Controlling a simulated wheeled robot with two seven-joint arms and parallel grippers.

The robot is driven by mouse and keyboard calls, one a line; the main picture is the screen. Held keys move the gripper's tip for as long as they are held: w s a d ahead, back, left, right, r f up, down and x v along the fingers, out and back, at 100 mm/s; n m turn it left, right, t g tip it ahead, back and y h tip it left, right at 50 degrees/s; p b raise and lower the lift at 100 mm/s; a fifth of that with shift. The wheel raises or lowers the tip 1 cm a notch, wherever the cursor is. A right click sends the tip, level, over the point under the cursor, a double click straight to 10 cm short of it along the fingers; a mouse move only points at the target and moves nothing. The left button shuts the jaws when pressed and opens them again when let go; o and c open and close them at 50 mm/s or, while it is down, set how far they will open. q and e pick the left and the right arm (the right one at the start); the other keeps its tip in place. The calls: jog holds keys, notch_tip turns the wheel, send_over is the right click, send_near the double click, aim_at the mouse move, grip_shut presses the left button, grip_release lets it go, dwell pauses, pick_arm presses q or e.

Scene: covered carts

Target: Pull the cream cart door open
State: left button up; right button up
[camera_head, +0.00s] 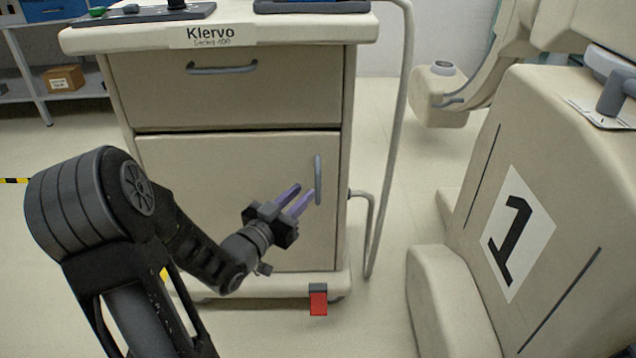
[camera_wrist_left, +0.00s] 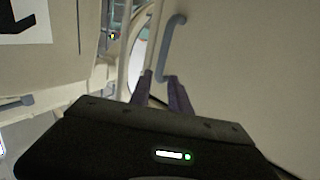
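The cream cart door (camera_head: 235,200) is the lower front panel of the cart and looks closed. Its grey vertical handle (camera_head: 318,180) is near the door's right edge; it also shows in the left wrist view (camera_wrist_left: 171,45). My left gripper (camera_head: 306,191) is open, its two purple fingers apart, with the tips close to the handle's lower part. In the left wrist view the fingers (camera_wrist_left: 159,82) point at the handle's lower end, which appears in line with the gap between them. I cannot tell whether they touch it. My right gripper is not in view.
Above the door is a closed drawer (camera_head: 220,90) with a horizontal handle (camera_head: 222,69). A grey tube (camera_head: 395,140) runs down the cart's right side. A large cream machine (camera_head: 530,210) marked 1 stands at right. A red-tipped foot (camera_head: 318,302) sticks out below the door.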

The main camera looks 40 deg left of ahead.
aim_at(316, 180)
pick_arm(q)
jog(key=w+b, duration=0.1)
jog(key=w, duration=0.2)
jog(key=w+b, duration=0.1)
jog(key=w, duration=0.3)
jog(key=shift+a+f, duration=0.15)
jog(key=shift+a, duration=0.05)
jog(key=shift+w, duration=0.45)
jog(key=shift+c, duration=0.2)
grip_shut()
dwell(0.7)
